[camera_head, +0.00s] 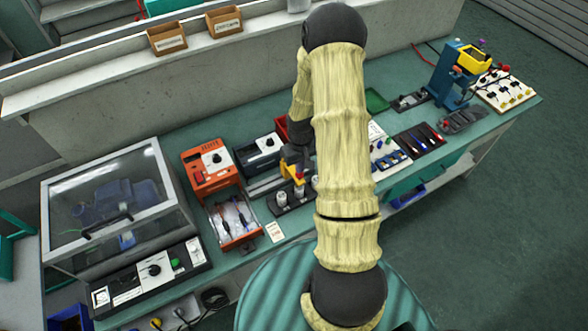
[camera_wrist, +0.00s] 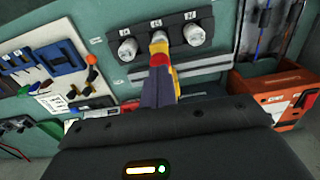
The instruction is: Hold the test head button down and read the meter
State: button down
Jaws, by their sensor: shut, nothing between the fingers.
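A black block (camera_head: 274,206) on the bench carries a row of silver round fittings; it also shows in the wrist view (camera_wrist: 191,35). In the head view my arm partly covers this spot. An orange dial unit (camera_head: 199,174) and a black dial unit (camera_head: 252,158) stand left of it; which is the meter is unclear, and neither reads legibly.
An orange tray with leads (camera_head: 246,241) lies in front of the orange unit. A clear-lidded cabinet (camera_head: 58,196) stands at the left. Right of my arm are a dark tool tray (camera_head: 407,146) and a blue stand (camera_head: 441,83). A wall (camera_head: 200,80) runs behind the bench.

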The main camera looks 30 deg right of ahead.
jog(key=shift+s+f+b, duration=0.1)
jog(key=shift+f+b, duration=0.85)
jog(key=shift+f, duration=0.4)
dwell(1.6)
jog(key=shift+r, duration=0.1)
jog(key=shift+r+p, duration=2.65)
jog(key=shift+r, duration=0.85)
jog(key=shift+a+r, duration=0.25)
jog(key=shift+r, duration=0.05)
jog(key=s+a+r+t+b, duration=0.2)
jog(key=s+a+r+b, duration=0.5)
jog(key=s+a+r, duration=0.5)
jog(key=shift+s+a+r+t, duration=0.25)
jog(key=shift+a+r, duration=0.3)
jog(key=shift+r, duration=0.3)
